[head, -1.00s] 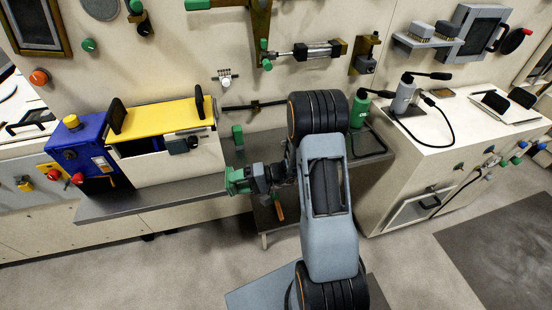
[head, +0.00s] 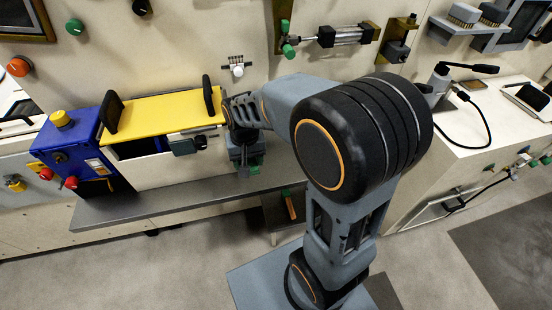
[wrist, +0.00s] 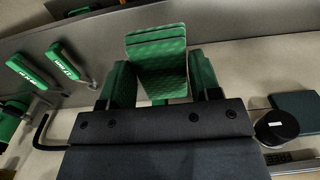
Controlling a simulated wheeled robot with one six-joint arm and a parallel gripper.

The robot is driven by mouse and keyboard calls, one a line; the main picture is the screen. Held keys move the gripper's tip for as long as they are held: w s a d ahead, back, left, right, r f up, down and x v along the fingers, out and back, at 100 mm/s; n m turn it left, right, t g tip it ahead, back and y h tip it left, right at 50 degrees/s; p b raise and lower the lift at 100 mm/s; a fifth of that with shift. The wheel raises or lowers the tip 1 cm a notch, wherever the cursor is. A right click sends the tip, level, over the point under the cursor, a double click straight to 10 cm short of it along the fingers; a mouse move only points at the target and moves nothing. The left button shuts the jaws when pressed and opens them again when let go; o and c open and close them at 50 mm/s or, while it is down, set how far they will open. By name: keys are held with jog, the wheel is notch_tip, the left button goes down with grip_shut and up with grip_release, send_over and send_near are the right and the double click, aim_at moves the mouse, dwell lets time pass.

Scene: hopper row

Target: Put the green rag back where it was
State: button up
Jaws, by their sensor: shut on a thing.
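The green rag (wrist: 157,52) is a folded, striped green pad in the wrist view. It sits between the two green fingers of my gripper (wrist: 161,84), which is shut on it. In the head view my gripper (head: 247,166) points down over the grey shelf (head: 165,202), just right of the yellow-lidded hopper (head: 160,109). My arm and wrist hide most of the rag there. I cannot tell whether the rag touches the shelf.
A blue box (head: 72,150) with a yellow knob stands left of the hopper. A white bench (head: 460,145) stands at the right. In the wrist view, two green-marked handles (wrist: 68,62) lie at the left and a dark teal square (wrist: 297,110) at the right.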

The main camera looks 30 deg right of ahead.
jog(key=w+d+f+p, duration=0.1)
jog(key=w+d+f, duration=0.25)
jog(key=d, duration=0.45)
send_over(278, 165)
jog(key=f, duration=0.5)
jog(key=shift+s+a, duration=0.25)
jog(key=shift+a, duration=0.05)
jog(key=shift+w+d+f, duration=0.1)
jog(key=shift+d+f, duration=0.25)
jog(key=shift+f, duration=1.65)
jog(key=o, duration=1)
notch_tip(278, 165, up, 12)
jog(key=f, duration=0.1)
jog(key=s+a+r+t, duration=0.1)
jog(key=s+a+r, duration=0.2)
jog(key=s, duration=0.2)
jog(key=s+a+r+n+t, duration=0.1)
jog(key=s+a+r, duration=0.2)
jog(key=s+r, duration=0.1)
jog(key=s+a+r+n+t, duration=0.1)
jog(key=s+a+r, duration=0.2)
jog(key=s, duration=0.3)
jog(key=shift+a+r+t, duration=0.15)
jog(key=shift+a+t, duration=0.05)
jog(key=shift+t, duration=0.1)
